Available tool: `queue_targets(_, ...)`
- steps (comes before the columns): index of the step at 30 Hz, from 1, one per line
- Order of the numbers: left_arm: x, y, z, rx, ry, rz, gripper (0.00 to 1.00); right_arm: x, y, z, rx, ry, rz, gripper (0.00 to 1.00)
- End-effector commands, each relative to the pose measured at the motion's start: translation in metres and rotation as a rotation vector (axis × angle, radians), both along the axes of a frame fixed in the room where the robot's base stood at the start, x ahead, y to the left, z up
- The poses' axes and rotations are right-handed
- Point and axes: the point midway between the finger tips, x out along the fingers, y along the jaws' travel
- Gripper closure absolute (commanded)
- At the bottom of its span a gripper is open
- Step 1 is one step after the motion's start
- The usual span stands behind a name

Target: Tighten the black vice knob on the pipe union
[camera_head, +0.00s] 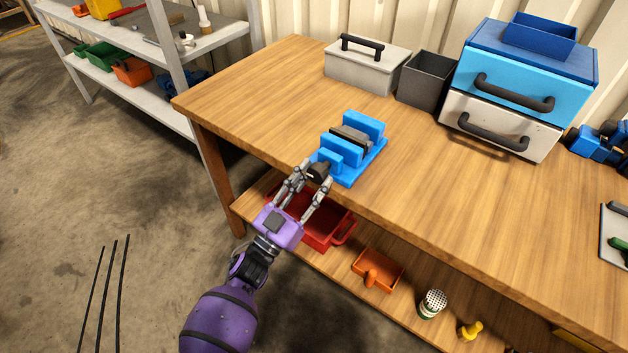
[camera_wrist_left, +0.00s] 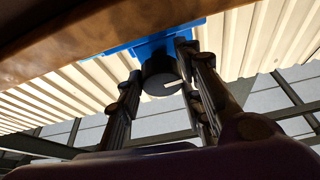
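A blue vice (camera_head: 352,160) sits at the front edge of the wooden workbench. A dark grey piece, likely the pipe union (camera_head: 351,138), lies between its blue jaws. The black vice knob (camera_head: 318,171) is on the vice's near end, and it shows as a dark round face with a pale mark in the left wrist view (camera_wrist_left: 161,85). My left gripper (camera_head: 306,170) has its fingers on both sides of the knob. The fingers stand apart, and whether they touch the knob is unclear. My right gripper is not in view.
A grey lidded box (camera_head: 366,68), a dark open bin (camera_head: 426,80) and a blue and white drawer unit (camera_head: 515,90) stand at the bench's back. A red bin (camera_head: 325,229) and an orange tray (camera_head: 378,270) are on the lower shelf. The bench right of the vice is clear.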

Motion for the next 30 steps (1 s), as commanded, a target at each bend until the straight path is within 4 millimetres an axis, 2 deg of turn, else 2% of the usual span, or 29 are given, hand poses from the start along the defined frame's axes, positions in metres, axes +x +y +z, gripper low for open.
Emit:
queue_targets(15,-0.0019,-0.0031,-0.0019,0.071,-0.051,-0.007,0.92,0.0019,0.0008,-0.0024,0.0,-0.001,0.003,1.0)
queue_targets(16,-0.002,-0.0031,-0.002,0.071,-0.051,-0.007,0.63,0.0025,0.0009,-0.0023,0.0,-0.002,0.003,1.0)
queue_targets(19,-0.0018,-0.0029,-0.0021,0.071,-0.049,-0.006,0.51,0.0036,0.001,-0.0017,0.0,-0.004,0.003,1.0)
queue_targets(30,-0.0038,0.0017,-0.0034,0.071,-0.048,-0.003,0.51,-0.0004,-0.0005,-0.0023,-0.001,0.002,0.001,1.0)
